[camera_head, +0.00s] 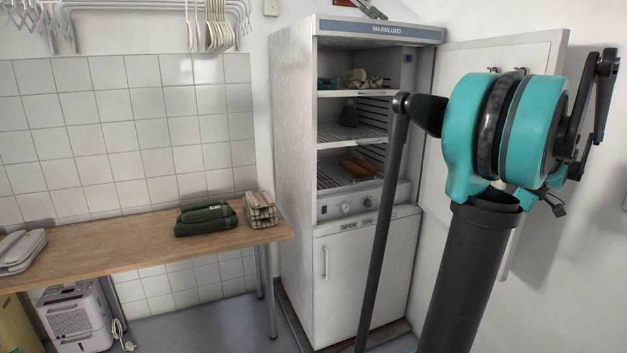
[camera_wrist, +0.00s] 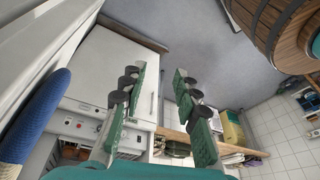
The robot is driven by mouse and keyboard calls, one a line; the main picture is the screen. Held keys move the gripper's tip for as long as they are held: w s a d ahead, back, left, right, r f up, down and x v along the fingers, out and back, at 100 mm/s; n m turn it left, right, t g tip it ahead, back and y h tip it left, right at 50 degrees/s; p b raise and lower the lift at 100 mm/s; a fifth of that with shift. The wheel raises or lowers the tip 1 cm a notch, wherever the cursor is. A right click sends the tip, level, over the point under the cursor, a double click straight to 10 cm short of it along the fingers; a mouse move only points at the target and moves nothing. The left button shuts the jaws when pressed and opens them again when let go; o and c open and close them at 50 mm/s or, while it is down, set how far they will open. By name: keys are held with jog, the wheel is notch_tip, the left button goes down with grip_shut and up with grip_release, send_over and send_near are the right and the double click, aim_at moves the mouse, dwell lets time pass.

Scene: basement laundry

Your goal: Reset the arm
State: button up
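My gripper (camera_wrist: 160,74) shows in the wrist view with its two green-padded fingers apart and nothing between them. Floor and part of the white cabinet show beyond the fingers. In the head view my teal and black arm (camera_head: 470,140) is raised on the right, in front of the cabinet's open door. Whether the fingers themselves show in the head view is hard to tell.
The white drying cabinet (camera_head: 295,150) stands open with items on its shelves. A wooden table (camera_head: 120,250) at left holds a green bundle (camera_head: 206,219) and a checked bundle (camera_head: 261,210). A dehumidifier (camera_head: 77,318) stands below. A wooden barrel (camera_wrist: 272,32) shows upper right in the wrist view.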

jog(key=w+a+f+m+h, duration=0.15)
jog(key=a+f, duration=0.35)
jog(key=a, duration=0.6)
jog(key=a+f+m, duration=0.2)
jog(key=a+f, duration=0.3)
jog(key=a, duration=0.6)
jog(key=s+a+f+m, duration=0.2)
jog(key=s+a+f, duration=0.3)
jog(key=a, duration=0.2)
jog(key=s+a+f+m+t+h, duration=0.1)
jog(key=s+a+f, duration=0.4)
jog(key=a, duration=0.3)
jog(key=shift+a+f+m+t, duration=0.15)
jog(key=shift+a+m+t, duration=0.1)
jog(key=shift+m+t, duration=0.1)
